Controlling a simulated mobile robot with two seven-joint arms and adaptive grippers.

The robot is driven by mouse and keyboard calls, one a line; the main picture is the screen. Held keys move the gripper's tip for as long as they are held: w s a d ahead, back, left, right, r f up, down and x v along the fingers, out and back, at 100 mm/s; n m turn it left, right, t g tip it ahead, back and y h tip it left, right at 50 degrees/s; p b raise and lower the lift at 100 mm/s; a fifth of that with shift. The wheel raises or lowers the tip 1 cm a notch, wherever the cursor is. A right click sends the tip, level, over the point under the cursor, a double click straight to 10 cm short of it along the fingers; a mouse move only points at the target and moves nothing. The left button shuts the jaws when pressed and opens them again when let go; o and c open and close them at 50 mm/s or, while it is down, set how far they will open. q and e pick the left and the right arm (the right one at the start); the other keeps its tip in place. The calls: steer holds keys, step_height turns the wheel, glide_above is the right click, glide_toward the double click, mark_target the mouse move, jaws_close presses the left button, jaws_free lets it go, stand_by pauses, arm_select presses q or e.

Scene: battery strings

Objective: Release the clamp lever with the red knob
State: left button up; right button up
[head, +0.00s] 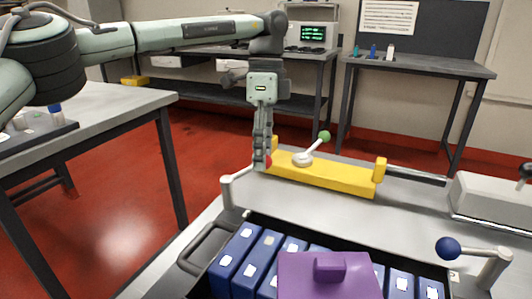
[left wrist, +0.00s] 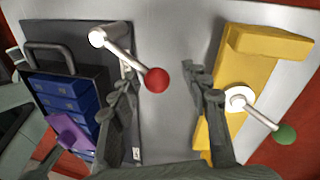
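The red knob (left wrist: 157,80) sits at the end of a pale lever arm (left wrist: 122,56) that pivots on a post beside the battery tray. In the head view the lever arm (head: 242,172) points right, and the red knob (head: 268,162) is partly hidden behind my left gripper's fingers. My left gripper (head: 262,164) points down at the knob. In the left wrist view my left gripper (left wrist: 160,72) is open, with the red knob between the two fingers and a visible gap to the right finger. Contact with the left finger is unclear. My right gripper is in neither view.
A yellow fixture (head: 335,178) with a green-knobbed lever (head: 324,136) stands close behind. The black tray (head: 200,246) holds several blue batteries (head: 234,254) and a purple block (head: 330,275). A blue-knobbed lever (head: 447,248) is at right. Bench space between tray and fixture is clear.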

arm_select(q)
steer(key=shift+a, duration=0.15)
steer(key=shift+w+r, duration=0.1)
steer(key=shift+r, duration=0.3)
step_height(320, 180, up, 11)
steer(key=w, duration=0.2)
